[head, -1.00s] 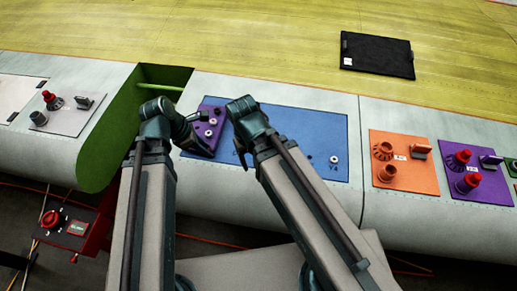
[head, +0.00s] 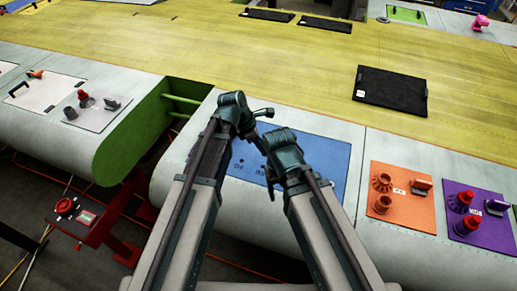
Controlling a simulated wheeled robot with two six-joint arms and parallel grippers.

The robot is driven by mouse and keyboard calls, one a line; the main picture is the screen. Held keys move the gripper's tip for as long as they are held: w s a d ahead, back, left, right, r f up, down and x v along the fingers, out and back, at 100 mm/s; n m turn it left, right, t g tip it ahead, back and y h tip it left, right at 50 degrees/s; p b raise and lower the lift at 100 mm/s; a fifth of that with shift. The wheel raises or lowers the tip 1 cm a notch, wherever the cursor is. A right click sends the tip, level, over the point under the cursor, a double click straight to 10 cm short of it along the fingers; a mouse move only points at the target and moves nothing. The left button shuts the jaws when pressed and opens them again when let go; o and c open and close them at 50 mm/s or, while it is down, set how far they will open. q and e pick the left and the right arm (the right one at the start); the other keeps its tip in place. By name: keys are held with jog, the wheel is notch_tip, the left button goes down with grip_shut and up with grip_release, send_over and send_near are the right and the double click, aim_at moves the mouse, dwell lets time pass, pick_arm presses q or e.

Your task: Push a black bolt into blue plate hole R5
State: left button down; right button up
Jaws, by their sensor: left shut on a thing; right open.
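The blue plate (head: 325,160) lies on the pale wing panel, its left part largely covered by my arms. Small dark holes and letter marks show between the arms, too small to read surely. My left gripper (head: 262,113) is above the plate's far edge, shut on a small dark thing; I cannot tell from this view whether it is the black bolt. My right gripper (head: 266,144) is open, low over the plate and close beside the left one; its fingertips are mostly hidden. I cannot make out which hole is R5.
An orange plate (head: 413,215) and a purple plate (head: 484,232), both with fittings, lie to the right. A black panel (head: 390,94) lies on the yellow surface (head: 210,50) behind. A green-lined recess (head: 178,112) opens left of the blue plate. Much of the yellow surface is clear.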

pick_arm(q)
jog(key=shift+f, duration=0.1)
pick_arm(e)
jog(key=shift+f, duration=0.1)
pick_arm(q)
jog(key=b, duration=0.6)
send_over(260, 168)
jog(key=f, duration=0.6)
jog(key=shift+w+d+f, duration=0.1)
jog(key=shift+w+d, duration=0.1)
jog(key=shift+w, duration=0.05)
pick_arm(e)
send_over(280, 211)
jog(key=f, duration=0.4)
jog(key=w+f, duration=0.1)
jog(key=f, duration=0.1)
jog(key=shift+f, duration=0.15)
pick_arm(q)
jog(key=shift+f+b, duration=0.1)
jog(key=shift+b, duration=0.2)
pick_arm(e)
jog(key=shift+f, duration=0.1)
